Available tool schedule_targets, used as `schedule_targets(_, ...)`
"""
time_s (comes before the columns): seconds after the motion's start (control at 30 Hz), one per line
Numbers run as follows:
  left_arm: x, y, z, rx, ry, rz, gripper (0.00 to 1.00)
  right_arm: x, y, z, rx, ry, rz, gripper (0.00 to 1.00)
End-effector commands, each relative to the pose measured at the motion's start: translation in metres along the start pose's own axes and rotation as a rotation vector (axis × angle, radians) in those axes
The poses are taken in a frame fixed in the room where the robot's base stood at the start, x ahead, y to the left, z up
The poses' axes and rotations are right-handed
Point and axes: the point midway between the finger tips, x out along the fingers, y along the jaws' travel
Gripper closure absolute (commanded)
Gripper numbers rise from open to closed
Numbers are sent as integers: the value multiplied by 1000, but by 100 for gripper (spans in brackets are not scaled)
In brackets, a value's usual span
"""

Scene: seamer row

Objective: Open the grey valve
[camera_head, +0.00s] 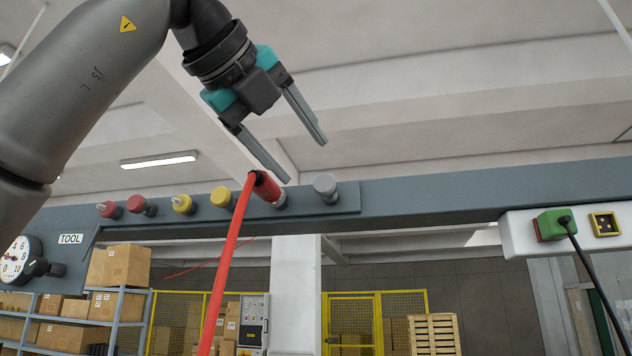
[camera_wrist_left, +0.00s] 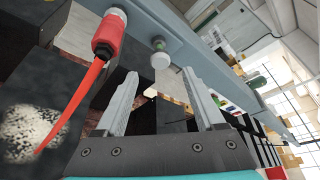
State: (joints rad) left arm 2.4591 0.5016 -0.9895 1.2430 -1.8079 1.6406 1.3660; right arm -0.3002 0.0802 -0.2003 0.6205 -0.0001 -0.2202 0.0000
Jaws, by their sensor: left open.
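A round grey knob (camera_head: 325,188), which looks like the grey valve, sits at the right end of a row of fittings on the dark grey overhead rail. In the left wrist view the grey knob (camera_wrist_left: 160,60) shows just beyond the fingertips, between their lines. My left gripper (camera_head: 306,160) is open and empty. It is in front of the rail, its fingertips up and to the left of the knob in the head view. In the left wrist view the open fingers (camera_wrist_left: 160,76) are apart from the knob. My right gripper is not in view.
A red coupling (camera_head: 268,188) with a red hose (camera_head: 228,265) hangs left of the knob, close to my fingers. Yellow knobs (camera_head: 222,196) and red ones are further left, then a gauge (camera_head: 18,258). A green plug (camera_head: 555,224) is at the right.

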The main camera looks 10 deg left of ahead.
Motion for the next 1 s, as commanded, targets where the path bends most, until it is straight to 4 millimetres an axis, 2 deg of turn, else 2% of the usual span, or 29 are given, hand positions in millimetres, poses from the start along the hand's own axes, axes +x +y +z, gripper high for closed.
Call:
schedule_targets(0.03, -14, 0, 0, -1, -2, -3, 29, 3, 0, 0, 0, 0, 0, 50)
schedule_targets(0.2, -47, 0, 0, 0, -1, -2, 29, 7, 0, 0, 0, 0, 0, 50)
schedule_targets(0.4, -67, 0, 0, 0, 0, 0, 29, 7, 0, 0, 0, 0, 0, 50)
schedule_targets(1.0, -70, 0, 0, 0, 1, 1, 29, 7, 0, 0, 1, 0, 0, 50)
